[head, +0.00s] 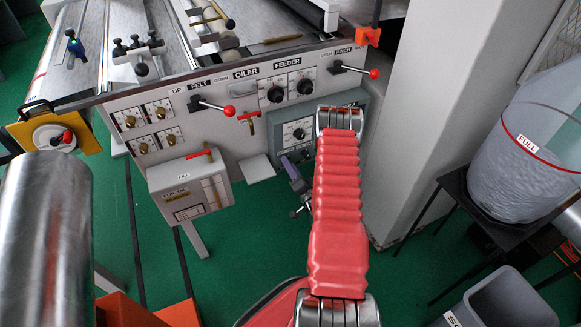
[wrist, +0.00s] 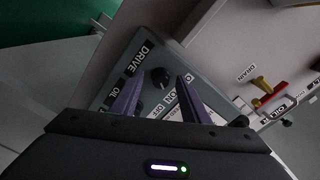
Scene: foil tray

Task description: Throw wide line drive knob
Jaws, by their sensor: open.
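The drive knob (wrist: 160,77) is a small black knob on a grey-teal panel, close to the "DRIVE" label in the wrist view. My gripper (wrist: 160,80) is open, with one purple finger on each side of the knob in that picture. I cannot tell whether the fingers touch it or how far off they are. In the head view my gripper (head: 289,170) shows as a purple shape in front of the grey-teal control box (head: 346,99). My red-sleeved arm hides the right part of that box. A dark knob (head: 299,133) shows on the box's face.
A red-handled yellow drain valve (wrist: 262,85) lies right of the panel in the wrist view. A lever box (head: 188,185) stands left, a pale column (head: 425,110) right.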

